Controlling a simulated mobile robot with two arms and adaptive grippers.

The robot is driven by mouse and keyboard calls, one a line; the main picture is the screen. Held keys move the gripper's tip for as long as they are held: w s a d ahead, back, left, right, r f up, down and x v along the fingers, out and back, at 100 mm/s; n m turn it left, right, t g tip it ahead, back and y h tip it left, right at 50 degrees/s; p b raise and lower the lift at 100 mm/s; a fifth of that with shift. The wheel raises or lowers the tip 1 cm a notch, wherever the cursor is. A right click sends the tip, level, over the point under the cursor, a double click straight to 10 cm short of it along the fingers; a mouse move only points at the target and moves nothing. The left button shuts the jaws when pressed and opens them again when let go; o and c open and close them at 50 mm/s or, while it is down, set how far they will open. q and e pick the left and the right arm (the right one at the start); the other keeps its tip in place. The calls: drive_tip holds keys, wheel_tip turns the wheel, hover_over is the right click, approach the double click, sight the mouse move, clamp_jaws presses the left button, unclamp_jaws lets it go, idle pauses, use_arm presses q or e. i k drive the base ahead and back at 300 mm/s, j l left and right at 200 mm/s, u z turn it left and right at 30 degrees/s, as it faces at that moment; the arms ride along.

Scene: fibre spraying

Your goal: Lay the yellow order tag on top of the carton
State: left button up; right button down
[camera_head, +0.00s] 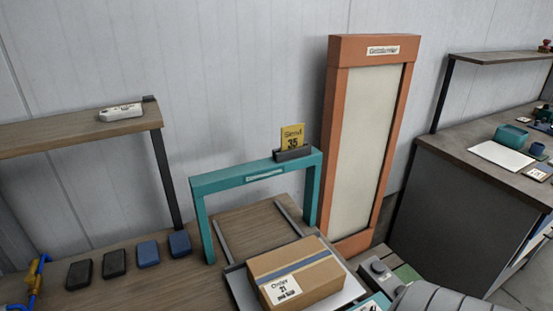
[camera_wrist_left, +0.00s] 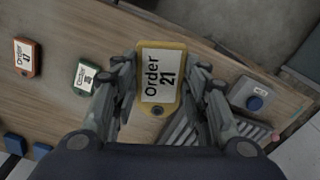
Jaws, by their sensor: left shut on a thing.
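The yellow order tag (camera_wrist_left: 160,78), reading "Order 21", is between the fingers of my left gripper (camera_wrist_left: 158,92) in the left wrist view. The gripper is shut on it, with the tag's printed face towards the camera. The brown carton (camera_head: 322,278), with a dark tape band and a white label reading "Order 21", sits at the bottom middle of the head view, in front of the teal arch. Its top is bare except for the tape and label. The carton does not show in the wrist view. My left gripper is not in the head view, and my right gripper is in neither view.
A teal arch (camera_head: 202,184) with a yellow "Send 35" sign stands behind the carton. An orange-framed panel (camera_head: 335,150) rises to its right. A red tag (camera_wrist_left: 27,56) and a green tag (camera_wrist_left: 86,75) lie on the wooden surface. A grey button box (camera_wrist_left: 250,96) is at right.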

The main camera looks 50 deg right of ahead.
sight(296, 267)
drive_tip(key=k+l, duration=0.25)
drive_tip(key=k+l+z, duration=0.1)
drive_tip(key=l, duration=0.35)
drive_tip(key=k+l, duration=0.3)
drive_tip(key=z, duration=1.6)
